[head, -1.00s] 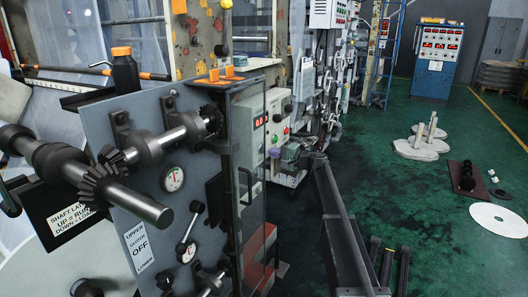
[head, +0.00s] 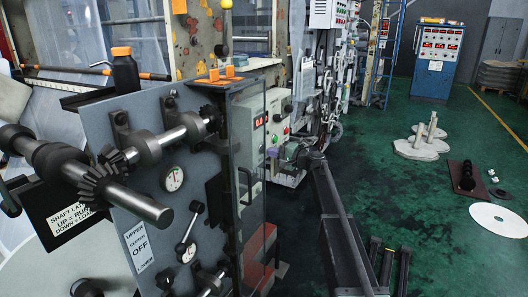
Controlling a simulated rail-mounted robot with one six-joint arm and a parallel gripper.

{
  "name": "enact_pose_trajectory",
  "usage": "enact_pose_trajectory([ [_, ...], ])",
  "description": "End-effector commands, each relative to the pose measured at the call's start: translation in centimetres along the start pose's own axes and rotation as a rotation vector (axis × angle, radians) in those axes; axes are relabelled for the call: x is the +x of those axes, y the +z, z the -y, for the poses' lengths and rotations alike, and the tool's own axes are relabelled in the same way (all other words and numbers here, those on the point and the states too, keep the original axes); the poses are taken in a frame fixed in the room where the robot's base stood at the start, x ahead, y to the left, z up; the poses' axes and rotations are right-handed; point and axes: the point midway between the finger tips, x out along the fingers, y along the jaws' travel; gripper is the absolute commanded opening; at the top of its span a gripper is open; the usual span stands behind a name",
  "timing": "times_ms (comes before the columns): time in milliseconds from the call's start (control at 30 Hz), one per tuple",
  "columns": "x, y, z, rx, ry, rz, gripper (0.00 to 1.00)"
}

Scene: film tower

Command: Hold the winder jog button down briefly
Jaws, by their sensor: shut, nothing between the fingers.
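The winder control box (head: 256,128), a pale grey panel with a small red display, stands at the centre left of the head view. On its side face are a green button (head: 286,131), a red button (head: 275,139) and a dark knob (head: 288,108). Which button is the jog button cannot be read.
A grey machine plate with shafts, bevel gears and a gauge (head: 172,180) stands on the left. Grey discs with pegs (head: 420,148) lie on the open green floor at right, near a blue cabinet (head: 437,60).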

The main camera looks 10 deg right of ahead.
Motion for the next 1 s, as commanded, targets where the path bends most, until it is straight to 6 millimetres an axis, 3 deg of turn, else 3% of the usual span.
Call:
enact_pose_trajectory([
  [1000, 2.1, 0.0, 0.0, 0.0, 0.0, 0.0, 0.0],
])
